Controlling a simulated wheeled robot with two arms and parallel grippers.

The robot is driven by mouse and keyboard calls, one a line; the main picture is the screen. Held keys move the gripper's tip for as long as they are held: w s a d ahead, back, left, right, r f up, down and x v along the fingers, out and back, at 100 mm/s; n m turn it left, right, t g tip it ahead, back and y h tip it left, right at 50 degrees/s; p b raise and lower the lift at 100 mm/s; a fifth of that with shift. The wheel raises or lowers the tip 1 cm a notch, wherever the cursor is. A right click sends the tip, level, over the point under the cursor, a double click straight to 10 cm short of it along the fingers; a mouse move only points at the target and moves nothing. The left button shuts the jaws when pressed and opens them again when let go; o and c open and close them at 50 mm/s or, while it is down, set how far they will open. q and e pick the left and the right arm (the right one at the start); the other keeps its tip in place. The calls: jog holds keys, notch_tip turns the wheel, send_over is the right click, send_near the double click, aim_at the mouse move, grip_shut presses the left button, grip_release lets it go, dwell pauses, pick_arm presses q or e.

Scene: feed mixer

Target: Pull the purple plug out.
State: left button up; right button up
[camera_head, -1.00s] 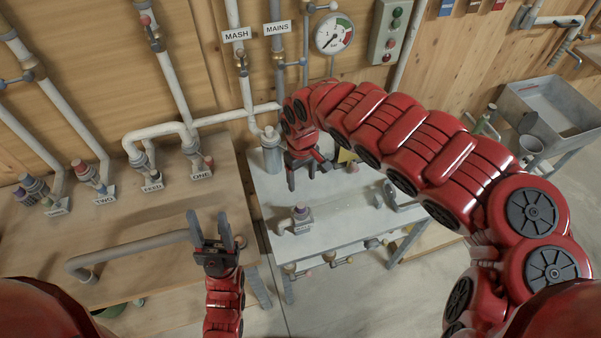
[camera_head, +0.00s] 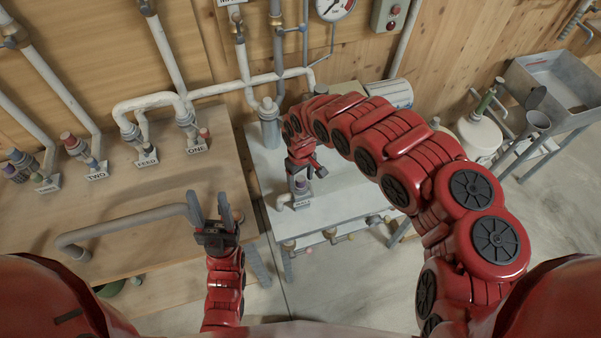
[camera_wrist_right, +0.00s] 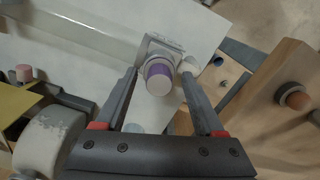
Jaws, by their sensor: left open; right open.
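The purple plug (camera_wrist_right: 159,78) shows in the right wrist view as a short cylinder with a purple band and a pale end. It sits in a grey fitting (camera_wrist_right: 158,48) on the light grey bench. In the head view the plug (camera_head: 301,185) is just below my right gripper (camera_head: 303,170), partly hidden by it. My right gripper is open, and in the wrist view its fingers (camera_wrist_right: 158,88) reach along both sides of the plug. I cannot tell whether they touch it. My left gripper (camera_head: 213,206) is open and empty, above the wooden bench's right part.
The wooden bench (camera_head: 150,245) at left carries several labelled pipe fittings and a bent grey pipe (camera_head: 125,222). A grey post (camera_head: 269,130) stands behind my right gripper. Small valves line the grey bench's (camera_head: 335,215) front. A bucket and metal sink (camera_head: 560,80) are at right.

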grip_shut()
dwell(0.8)
